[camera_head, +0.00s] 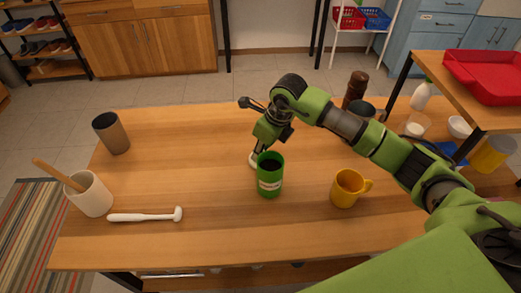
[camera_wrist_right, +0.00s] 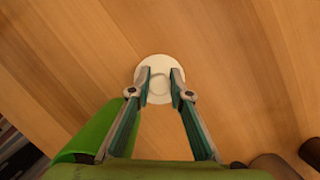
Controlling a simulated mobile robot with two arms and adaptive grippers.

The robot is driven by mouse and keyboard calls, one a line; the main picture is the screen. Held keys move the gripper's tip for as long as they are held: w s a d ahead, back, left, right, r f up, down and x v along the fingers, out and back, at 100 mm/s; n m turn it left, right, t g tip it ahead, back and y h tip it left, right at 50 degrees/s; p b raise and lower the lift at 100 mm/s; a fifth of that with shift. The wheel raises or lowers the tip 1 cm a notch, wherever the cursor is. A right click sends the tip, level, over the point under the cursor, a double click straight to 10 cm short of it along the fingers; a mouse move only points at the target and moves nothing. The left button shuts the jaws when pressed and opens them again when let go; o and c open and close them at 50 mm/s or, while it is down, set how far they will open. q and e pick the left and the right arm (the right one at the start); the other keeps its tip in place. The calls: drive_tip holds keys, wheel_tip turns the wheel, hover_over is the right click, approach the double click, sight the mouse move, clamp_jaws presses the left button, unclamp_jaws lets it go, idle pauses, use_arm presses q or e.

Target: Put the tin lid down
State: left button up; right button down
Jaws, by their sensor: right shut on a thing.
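The tin lid (camera_wrist_right: 160,62) is a round, cream-white disc with a raised ring in the right wrist view. My right gripper (camera_wrist_right: 160,75) is shut on it, one finger on each side of the ring. In the head view, the lid (camera_head: 253,160) shows as a small pale edge just behind and left of the green tin, low over the table; I cannot tell whether it touches the wood. The green tin (camera_head: 269,182) stands upright with its dark open top showing and a pale label in front. Its green side also shows at left in the wrist view (camera_wrist_right: 88,135). My left gripper is not in view.
On the wooden table (camera_head: 215,230) stand a yellow mug (camera_head: 346,190), a white crock (camera_head: 92,195) with a wooden tool, a grey-brown cup (camera_head: 112,134) and a dark brown mill (camera_head: 356,88). A white mallet (camera_head: 145,216) lies in front. The table left of the lid is clear.

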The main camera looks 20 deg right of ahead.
drive_tip(key=shift+f+b, duration=0.4)
drive_tip(key=shift+f, duration=0.05)
drive_tip(key=c, duration=1.9)
unclamp_jaws()
drive_tip(key=shift+r, duration=0.1)
drive_tip(key=shift+r+p, duration=0.55)
drive_tip(key=shift+p, duration=0.1)
drive_tip(key=b+v, duration=0.2)
drive_tip(key=v, duration=0.9)
drive_tip(key=shift+s+d+r, duration=0.1)
drive_tip(key=shift+r, duration=0.25)
